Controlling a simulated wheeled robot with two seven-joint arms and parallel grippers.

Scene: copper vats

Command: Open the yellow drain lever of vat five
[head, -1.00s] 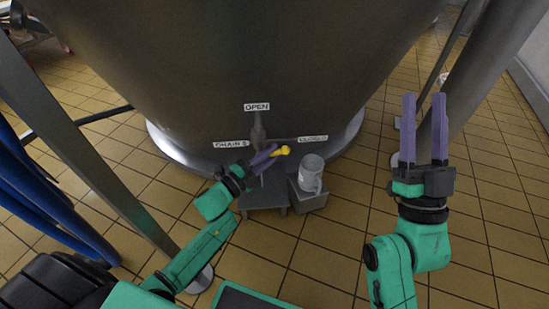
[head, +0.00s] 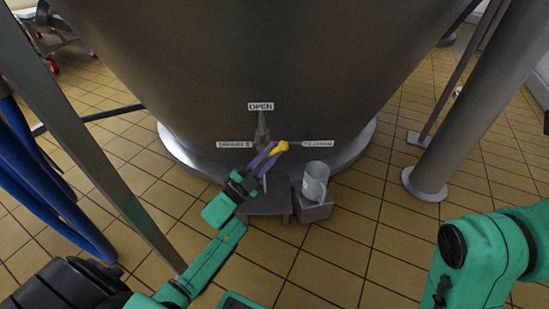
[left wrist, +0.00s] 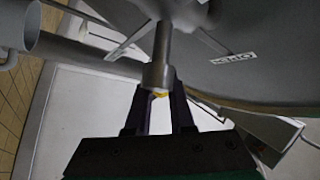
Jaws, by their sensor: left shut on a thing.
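The yellow drain lever (head: 279,149) sits low on the front of the big metal vat (head: 265,60), below and right of the OPEN label (head: 260,106) and just left of the CLOSED label (head: 317,143). The DRAIN 5 label (head: 234,144) is to its left. My left gripper (head: 266,158) is shut on the lever. In the left wrist view a bit of yellow (left wrist: 160,95) shows between the dark fingers, behind a grey pipe (left wrist: 160,60) that hides most of it. My right arm shows at lower right, but its gripper is out of view.
A grey metal jug (head: 315,180) stands on a small block just right of my left gripper. A low stand (head: 265,205) is below the drain. A slanted metal leg (head: 85,150) is at left, beside blue hoses (head: 50,200). A thick post (head: 450,130) rises at right.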

